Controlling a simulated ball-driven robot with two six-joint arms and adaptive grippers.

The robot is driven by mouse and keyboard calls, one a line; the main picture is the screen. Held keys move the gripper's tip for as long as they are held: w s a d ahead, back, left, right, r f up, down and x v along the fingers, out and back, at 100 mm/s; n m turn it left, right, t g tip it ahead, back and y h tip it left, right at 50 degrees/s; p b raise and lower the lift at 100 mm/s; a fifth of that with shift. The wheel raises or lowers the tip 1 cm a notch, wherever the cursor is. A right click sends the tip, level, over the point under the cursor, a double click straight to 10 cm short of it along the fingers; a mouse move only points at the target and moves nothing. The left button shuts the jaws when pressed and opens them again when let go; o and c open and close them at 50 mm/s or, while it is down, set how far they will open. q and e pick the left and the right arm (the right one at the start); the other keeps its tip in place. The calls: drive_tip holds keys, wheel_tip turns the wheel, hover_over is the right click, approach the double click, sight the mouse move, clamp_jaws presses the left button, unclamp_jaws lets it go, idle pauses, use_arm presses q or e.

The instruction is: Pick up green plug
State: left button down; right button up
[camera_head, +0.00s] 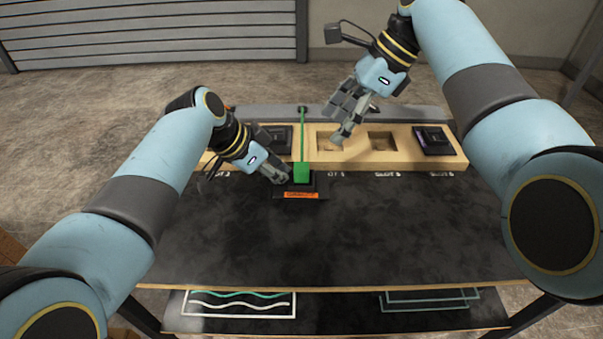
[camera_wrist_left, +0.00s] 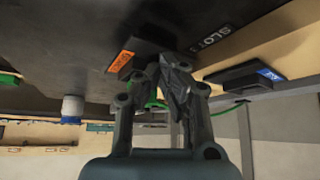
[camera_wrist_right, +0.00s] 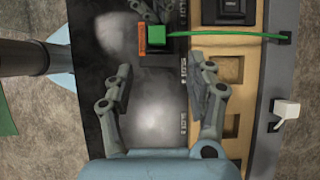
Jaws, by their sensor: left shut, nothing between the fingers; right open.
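The green plug (camera_head: 301,173) stands upright at the black module with the orange label (camera_head: 300,195), in front of the wooden slot board. I cannot tell how deep it sits. A green cable (camera_head: 302,135) runs from it to the back rail. It also shows in the right wrist view (camera_wrist_right: 155,31). My left gripper (camera_head: 284,175) is shut and empty, close beside the plug's left side. In the left wrist view my left fingers (camera_wrist_left: 173,80) hide most of the plug. My right gripper (camera_head: 340,132) is open and empty above the board, behind and right of the plug.
The wooden board (camera_head: 350,161) has empty recesses in the middle. A black module sits at its left (camera_head: 277,136) and another at its right end (camera_head: 434,140). The dark tabletop (camera_head: 330,235) in front is clear. A shelf below (camera_head: 340,307) holds tube pieces.

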sight(303, 167)
drive_tip(key=shift+s+x, duration=0.15)
drive_tip(key=shift+x, duration=2.85)
drive_tip(key=shift+s+x, duration=0.15)
drive_tip(key=shift+x, duration=2.85)
clamp_jaws()
wheel_tip(303, 167, up, 10)
drive_tip(key=shift+f, duration=0.6)
drive_tip(key=shift+r, duration=0.1)
